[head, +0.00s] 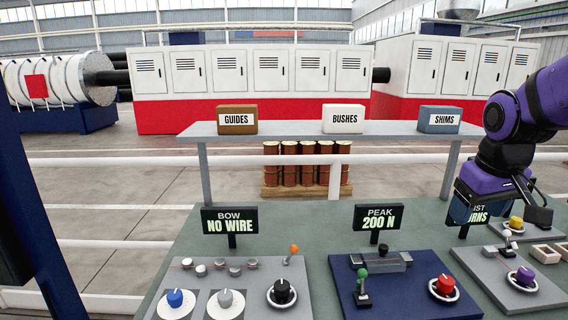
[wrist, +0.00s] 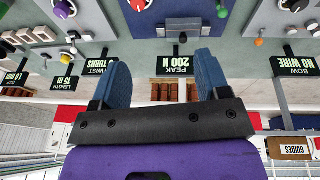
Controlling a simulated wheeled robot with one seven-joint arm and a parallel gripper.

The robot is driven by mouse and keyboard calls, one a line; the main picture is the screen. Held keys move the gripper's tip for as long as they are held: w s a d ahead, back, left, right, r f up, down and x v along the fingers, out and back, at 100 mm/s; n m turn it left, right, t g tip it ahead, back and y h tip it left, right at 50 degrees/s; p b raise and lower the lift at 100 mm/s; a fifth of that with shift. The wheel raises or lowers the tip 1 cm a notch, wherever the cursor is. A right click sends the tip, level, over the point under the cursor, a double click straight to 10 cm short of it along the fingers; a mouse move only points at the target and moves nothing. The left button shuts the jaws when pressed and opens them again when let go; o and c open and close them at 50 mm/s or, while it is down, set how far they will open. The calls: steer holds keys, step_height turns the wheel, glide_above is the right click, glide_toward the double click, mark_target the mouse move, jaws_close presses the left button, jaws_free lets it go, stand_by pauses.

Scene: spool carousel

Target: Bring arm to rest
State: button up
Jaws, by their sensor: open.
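My arm (head: 542,100), purple and black, reaches in from the right edge in the head view. My gripper (head: 464,206) hangs above the right part of the green bench and covers part of a sign behind it. In the wrist view, which is upside down, my gripper (wrist: 162,72) shows two blue fingers spread apart. Nothing is between the fingers, and they touch nothing that I can see. The "PEAK 200 N" sign (wrist: 180,65) shows beyond the gap.
The green bench (head: 315,250) carries a grey panel (head: 258,268), a blue panel (head: 405,290) with a red knob (head: 445,284), and a right panel with a purple knob (head: 525,276). A raised shelf (head: 285,131) holds the guides (head: 237,120), bushes (head: 343,118) and shims (head: 439,119) boxes.

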steer(key=s+a+r+t, duration=0.1)
steer(key=s+a+r, duration=0.1)
steer(key=s, duration=0.5)
steer(key=s+a+r+m+t, duration=0.1)
steer(key=s+a+r, duration=0.1)
steer(key=s, duration=0.5)
steer(key=shift+s+a+r+y, duration=0.15)
steer(key=shift+r+y, duration=0.25)
steer(key=shift+r, duration=0.25)
steer(key=shift+c, duration=0.4)
